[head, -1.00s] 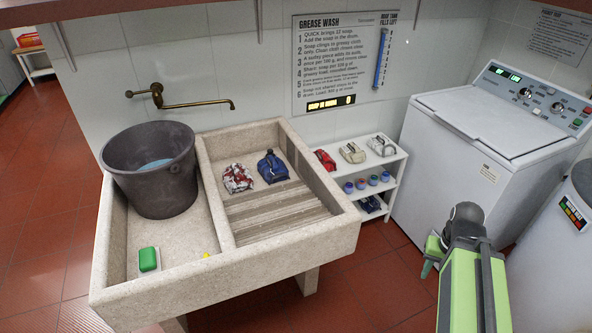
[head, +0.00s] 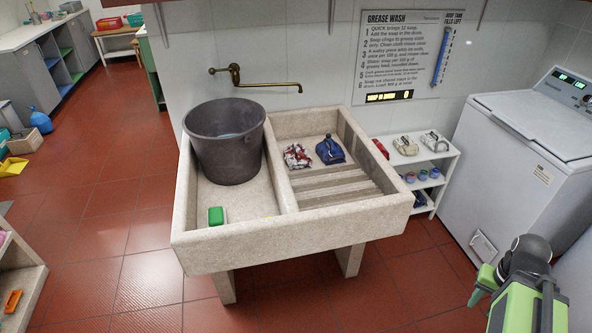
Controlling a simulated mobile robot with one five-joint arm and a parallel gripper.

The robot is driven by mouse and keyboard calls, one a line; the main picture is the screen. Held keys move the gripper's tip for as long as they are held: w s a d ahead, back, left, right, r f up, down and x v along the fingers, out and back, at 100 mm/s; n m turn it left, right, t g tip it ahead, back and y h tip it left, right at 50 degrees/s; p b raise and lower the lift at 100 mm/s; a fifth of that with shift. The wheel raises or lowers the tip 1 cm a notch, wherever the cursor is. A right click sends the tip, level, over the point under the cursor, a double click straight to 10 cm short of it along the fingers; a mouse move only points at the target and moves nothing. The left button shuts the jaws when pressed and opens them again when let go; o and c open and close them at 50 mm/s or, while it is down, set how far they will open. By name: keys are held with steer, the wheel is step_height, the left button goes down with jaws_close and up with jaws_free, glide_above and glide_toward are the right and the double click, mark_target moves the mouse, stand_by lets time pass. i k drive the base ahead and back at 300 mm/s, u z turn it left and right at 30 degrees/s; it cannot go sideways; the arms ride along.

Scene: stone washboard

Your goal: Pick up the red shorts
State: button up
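A red folded cloth (head: 381,148) lies on the top shelf of a small white rack, right of the stone sink. The sink's right rim hides part of it, and I cannot make out whether it is shorts. A red-and-white patterned cloth (head: 297,156) lies crumpled in the sink's right basin. A dark blue cloth (head: 330,150) lies beside it. My arm shows at the lower right, apart from all the cloths. My gripper seems to be the green end piece (head: 481,287); its fingers are too unclear to tell their state.
The stone sink (head: 290,232) stands between me and the rack (head: 436,180). A dark bucket (head: 224,150) and green soap (head: 216,216) are in its left basin. Pale cloths (head: 406,145) share the top shelf. A white washer (head: 515,165) stands right. The red floor in front is clear.

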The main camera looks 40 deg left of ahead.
mark_target(297, 157)
steer(key=k, duration=1.15)
steer(key=u, duration=1.15)
steer(key=i, duration=0.85)
steer(key=z, duration=0.1)
